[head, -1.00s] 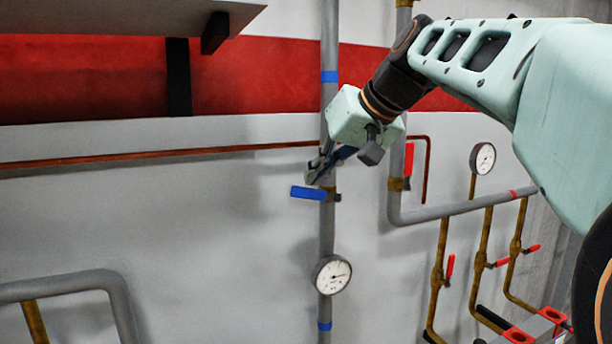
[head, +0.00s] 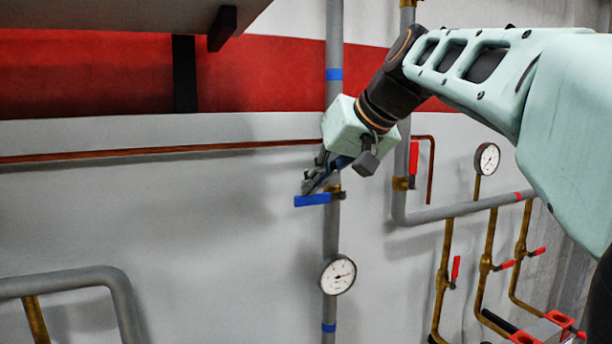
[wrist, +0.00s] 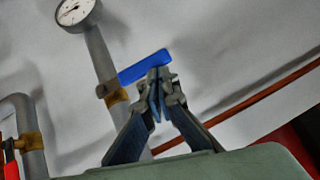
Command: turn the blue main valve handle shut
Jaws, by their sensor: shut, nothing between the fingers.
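The blue main valve handle (head: 312,200) sticks out to the left, roughly level, from the brass valve on a grey vertical pipe. It also shows in the wrist view (wrist: 145,66), beside the brass valve body (wrist: 116,96). My gripper (head: 309,188) is shut and empty, its fingertips just above the handle. In the wrist view the closed fingertips of my gripper (wrist: 158,72) overlap the handle's edge near its middle or free end. I cannot tell whether they touch it.
A round gauge (head: 338,275) sits on the same pipe below the valve. A thin copper pipe (head: 170,151) runs along the wall behind. A red handle (head: 413,158) is on the grey pipe to the right. The wall left of the handle is clear.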

